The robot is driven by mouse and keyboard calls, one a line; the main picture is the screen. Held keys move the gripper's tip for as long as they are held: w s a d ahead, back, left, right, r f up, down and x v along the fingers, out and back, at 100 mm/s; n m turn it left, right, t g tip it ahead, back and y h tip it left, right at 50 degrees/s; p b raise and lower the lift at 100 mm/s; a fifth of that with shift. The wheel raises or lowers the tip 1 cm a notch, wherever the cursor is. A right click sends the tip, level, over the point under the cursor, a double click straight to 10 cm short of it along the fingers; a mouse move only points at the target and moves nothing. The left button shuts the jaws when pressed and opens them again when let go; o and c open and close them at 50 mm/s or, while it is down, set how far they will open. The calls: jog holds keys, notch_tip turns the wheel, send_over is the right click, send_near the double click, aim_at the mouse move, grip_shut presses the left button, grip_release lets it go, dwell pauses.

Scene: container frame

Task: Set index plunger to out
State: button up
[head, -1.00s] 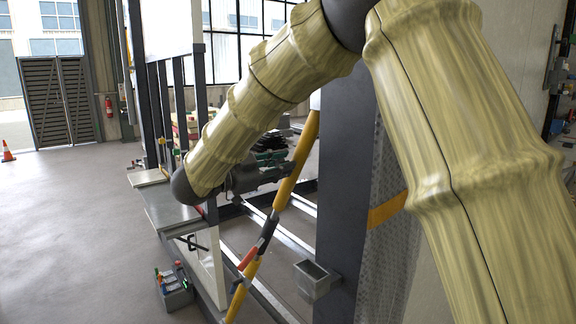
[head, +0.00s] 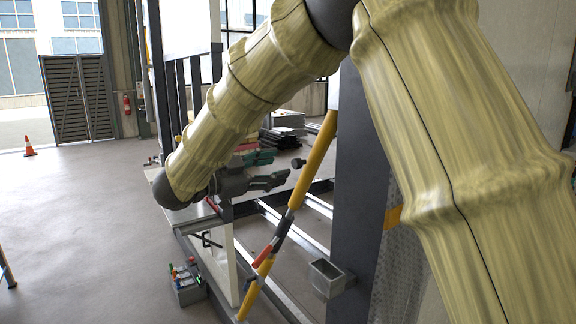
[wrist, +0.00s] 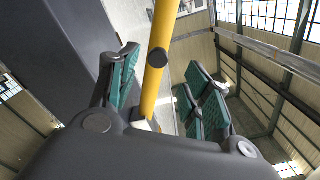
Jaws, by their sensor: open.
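A small round black knob, which looks like the index plunger (head: 298,163), shows at the left edge of the slanted yellow bar (head: 314,160) in the head view. In the wrist view the plunger (wrist: 158,57) appears end-on in front of the yellow bar (wrist: 164,25), between my finger pads. My gripper (head: 280,180) is open and empty, with its fingers pointing right towards the bar, just below and left of the knob. In the wrist view my gripper (wrist: 163,65) has its green pads spread on both sides of the knob, apart from it. How far out the plunger stands cannot be told.
A dark upright post (head: 350,190) stands right of the bar. A red lever-like part (head: 262,255) sits low on the bar. A grey open box (head: 328,278) is fixed at the post. A toolbox (head: 187,284) lies on the floor.

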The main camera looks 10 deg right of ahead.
jog(key=shift+v, duration=2.6)
jog(key=shift+w, duration=0.1)
